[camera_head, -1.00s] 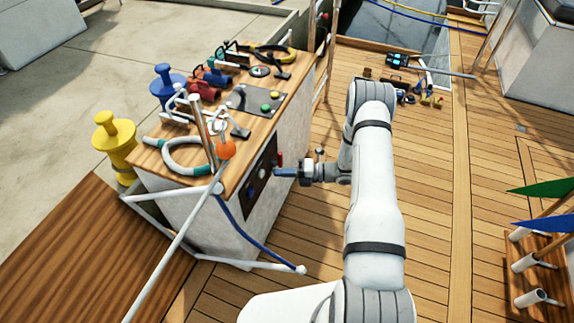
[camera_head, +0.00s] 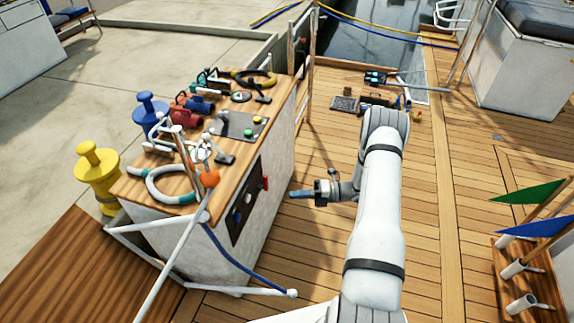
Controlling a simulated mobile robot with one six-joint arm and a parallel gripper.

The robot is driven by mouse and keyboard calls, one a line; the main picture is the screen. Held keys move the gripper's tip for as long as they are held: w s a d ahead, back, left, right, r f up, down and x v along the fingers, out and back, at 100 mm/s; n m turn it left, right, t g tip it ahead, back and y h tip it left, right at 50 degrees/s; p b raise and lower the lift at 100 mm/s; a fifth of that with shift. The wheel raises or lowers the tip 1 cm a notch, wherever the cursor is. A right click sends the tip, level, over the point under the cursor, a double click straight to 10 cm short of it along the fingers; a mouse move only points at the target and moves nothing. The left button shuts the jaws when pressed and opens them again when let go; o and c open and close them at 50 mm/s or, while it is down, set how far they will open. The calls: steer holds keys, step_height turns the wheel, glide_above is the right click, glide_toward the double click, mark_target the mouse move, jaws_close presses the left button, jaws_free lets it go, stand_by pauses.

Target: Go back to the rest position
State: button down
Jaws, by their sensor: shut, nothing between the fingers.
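My white arm rises from the bottom of the view and bends at the top, with my gripper (camera_head: 301,194) hanging to its left. The gripper points left toward the dark switch panel (camera_head: 247,203) on the side of the wooden-topped console (camera_head: 176,190). A red lever (camera_head: 265,183) shows on the panel. The gripper is shut, holds nothing, and stands apart from the panel with a gap of deck visible between them.
Binoculars, a control plate with buttons (camera_head: 238,125) and a ring-shaped hose crowd the console top. White rails (camera_head: 165,274) and a blue rope stand at its near corner. Blue and green flags (camera_head: 535,228) stand at right. Tools lie on the far deck. The middle deck is open.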

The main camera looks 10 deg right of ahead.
steer(key=shift+r, duration=0.1)
steer(key=s+a+r+n+g+h+p, duration=0.25)
steer(key=r+n, duration=0.35)
steer(key=r, duration=0.4)
steer(key=s+a+r+n+g+h+p, duration=0.25)
steer(key=r+n, duration=0.25)
steer(key=r, duration=0.4)
steer(key=s+a+r+n+g+h+p, duration=0.1)
steer(key=s+r+n+g+h+p, duration=0.15)
steer(key=r+n, duration=0.55)
steer(key=s+r+n+t+h+p, duration=0.3)
steer(key=s+r+n, duration=0.5)
steer(key=r, duration=0.4)
steer(key=s+d+r+n+t+h+p, duration=0.1)
steer(key=s+r+n+t+h+p, duration=0.2)
steer(key=s+r+n+h+p, duration=0.3)
steer(key=s+r+n+p, duration=0.1)
steer(key=s+r+n, duration=0.2)
steer(key=r, duration=0.3)
steer(key=shift+s+d+r, duration=0.2)
steer(key=shift+s+r, duration=0.2)
